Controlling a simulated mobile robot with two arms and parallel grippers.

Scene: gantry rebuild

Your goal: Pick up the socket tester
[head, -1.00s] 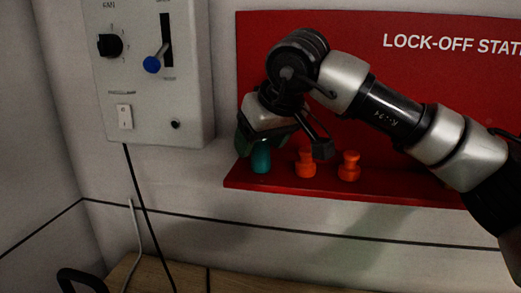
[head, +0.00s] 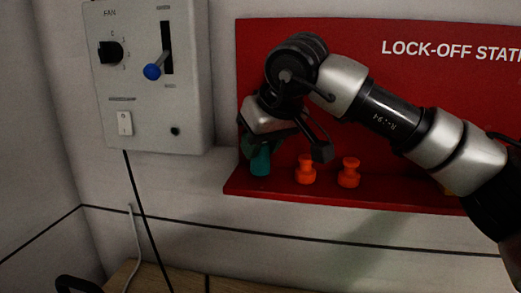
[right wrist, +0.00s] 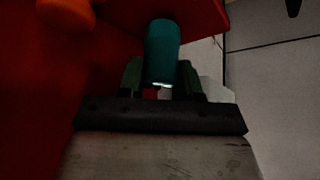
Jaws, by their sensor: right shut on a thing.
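The socket tester looks to be the teal cylinder (head: 260,161) at the left end of the red shelf; it also shows in the right wrist view (right wrist: 162,52). My right gripper (head: 254,150) is at the teal cylinder, and in the right wrist view its two dark green fingers (right wrist: 161,78) are shut on it, one on each side. The cylinder stands upright at the shelf; I cannot tell whether it touches the shelf. My left gripper is not in view.
Two orange spool-shaped pieces (head: 305,170) (head: 348,172) stand on the red shelf (head: 400,202) to the right. A grey control box (head: 150,100) with a blue-knobbed lever hangs at left. A black cable (head: 146,215) runs down from it.

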